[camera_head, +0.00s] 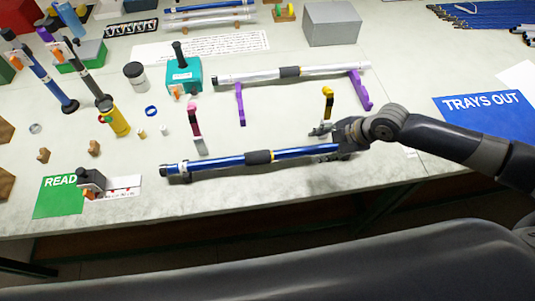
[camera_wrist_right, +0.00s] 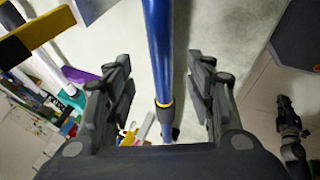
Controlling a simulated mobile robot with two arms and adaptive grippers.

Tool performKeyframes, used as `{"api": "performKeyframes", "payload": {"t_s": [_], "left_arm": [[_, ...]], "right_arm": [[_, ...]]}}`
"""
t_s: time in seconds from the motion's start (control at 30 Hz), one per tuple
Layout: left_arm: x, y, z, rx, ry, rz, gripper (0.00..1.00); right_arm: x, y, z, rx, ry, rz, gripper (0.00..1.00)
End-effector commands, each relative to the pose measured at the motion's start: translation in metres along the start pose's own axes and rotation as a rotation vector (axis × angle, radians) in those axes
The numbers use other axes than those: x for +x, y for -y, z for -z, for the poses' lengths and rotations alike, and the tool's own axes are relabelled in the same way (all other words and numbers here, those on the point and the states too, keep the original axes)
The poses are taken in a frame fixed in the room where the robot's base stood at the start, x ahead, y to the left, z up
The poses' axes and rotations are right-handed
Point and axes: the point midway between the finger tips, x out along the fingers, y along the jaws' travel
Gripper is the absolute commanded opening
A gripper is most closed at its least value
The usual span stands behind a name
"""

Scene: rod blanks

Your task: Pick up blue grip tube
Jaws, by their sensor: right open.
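The blue grip tube (camera_head: 218,162) has a black grip at its middle and a dark left end. It lies roughly left to right near the table's front edge. My right gripper (camera_head: 332,142) is at the tube's right end, partly covering it. In the right wrist view, the blue grip tube (camera_wrist_right: 158,45) runs between the two open fingers of my right gripper (camera_wrist_right: 160,62), with a gap on each side. Whether the fingertips reach down past the tube is hard to tell.
A silver tube (camera_head: 255,76) on purple supports (camera_head: 240,104) lies behind. A teal block (camera_head: 184,77), yellow bottle (camera_head: 114,117) and green mat (camera_head: 53,200) are left; a blue mat (camera_head: 485,115) is right.

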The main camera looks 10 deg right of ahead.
Motion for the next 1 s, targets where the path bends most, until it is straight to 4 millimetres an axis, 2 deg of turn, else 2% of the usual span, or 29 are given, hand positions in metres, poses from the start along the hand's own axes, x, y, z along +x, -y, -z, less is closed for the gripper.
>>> {"api": "performKeyframes", "payload": {"t_s": [0.1, 0.27, 0.47, 0.63, 0.97, 1.0], "left_arm": [[-0.003, 0.0, 0.0, 0.0, 0.0, 0.0, 0.0], [-0.007, 0.0, 0.0, 0.0, 0.0, 0.0, 0.0], [-0.021, 0.0, 0.002, 0.0, 0.001, 0.0, 0.0], [-0.023, 0.0, 0.002, 0.0, 0.0, 0.0, 0.0], [-0.023, 0.0, 0.002, 0.0, 0.0, 0.0, 0.0], [-0.023, 0.0, 0.002, 0.0, 0.0, 0.0, 0.0]], "right_arm": [[0.011, 0.0, 0.001, -0.001, 0.0, 0.0, 0.5], [0.019, 0.001, 0.002, 0.0, 0.0, 0.002, 0.5], [0.042, 0.002, 0.004, 0.001, 0.0, 0.002, 0.5], [0.061, 0.002, 0.003, 0.0, 0.0, 0.002, 0.5], [0.067, 0.002, 0.002, -0.001, 0.0, 0.0, 0.5], [0.067, 0.002, 0.002, -0.001, 0.0, 0.0, 0.43]]}}
